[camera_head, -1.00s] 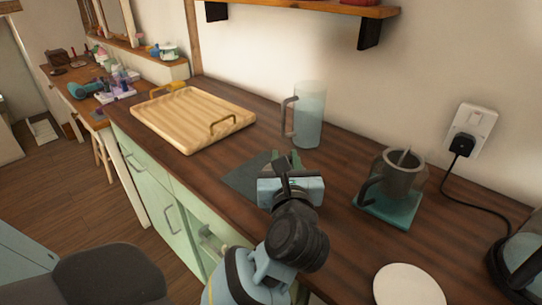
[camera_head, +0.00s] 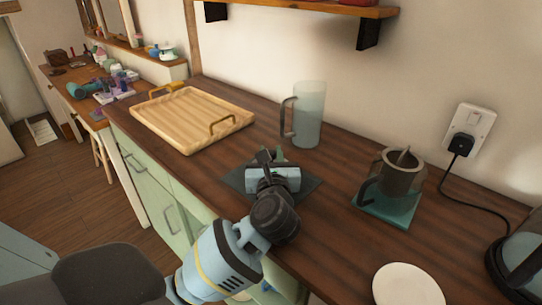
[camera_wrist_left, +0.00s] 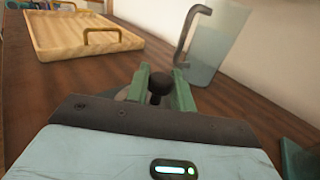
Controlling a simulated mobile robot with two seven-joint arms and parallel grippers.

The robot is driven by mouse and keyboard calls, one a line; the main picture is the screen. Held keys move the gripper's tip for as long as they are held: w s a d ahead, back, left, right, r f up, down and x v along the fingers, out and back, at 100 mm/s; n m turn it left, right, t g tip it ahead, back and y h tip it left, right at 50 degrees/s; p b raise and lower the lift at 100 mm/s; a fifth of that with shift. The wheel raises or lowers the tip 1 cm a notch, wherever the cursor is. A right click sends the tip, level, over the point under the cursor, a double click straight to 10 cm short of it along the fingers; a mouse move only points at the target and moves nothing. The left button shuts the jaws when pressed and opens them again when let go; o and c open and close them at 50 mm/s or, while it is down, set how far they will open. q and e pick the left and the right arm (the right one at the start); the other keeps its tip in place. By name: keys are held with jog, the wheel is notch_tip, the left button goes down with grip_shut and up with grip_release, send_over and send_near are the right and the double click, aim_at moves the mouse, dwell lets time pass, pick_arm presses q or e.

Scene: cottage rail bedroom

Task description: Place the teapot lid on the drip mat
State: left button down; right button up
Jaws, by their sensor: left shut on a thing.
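My left gripper (camera_head: 268,160) is over the dark drip mat (camera_head: 312,186) on the wooden counter, hiding much of it. In the left wrist view, the green fingers of the left gripper (camera_wrist_left: 161,82) are shut on the black knob of the teapot lid (camera_wrist_left: 158,88). A grey edge of the lid shows beside the fingers; the rest is hidden. In the head view the arm covers nearly all of the lid. I cannot tell whether the lid touches the mat. My right gripper is not in view.
A clear jug (camera_head: 308,118) stands just behind the mat. A wooden tray (camera_head: 190,120) lies to the left. A white disc (camera_head: 408,287) and a kettle (camera_head: 524,262) are at front right.

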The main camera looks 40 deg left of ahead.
pick_arm(q)
jog(key=shift+f, duration=0.15)
jog(key=c, duration=1.2)
grip_release()
jog(key=v, duration=1.2)
jog(key=shift+b, duration=0.4)
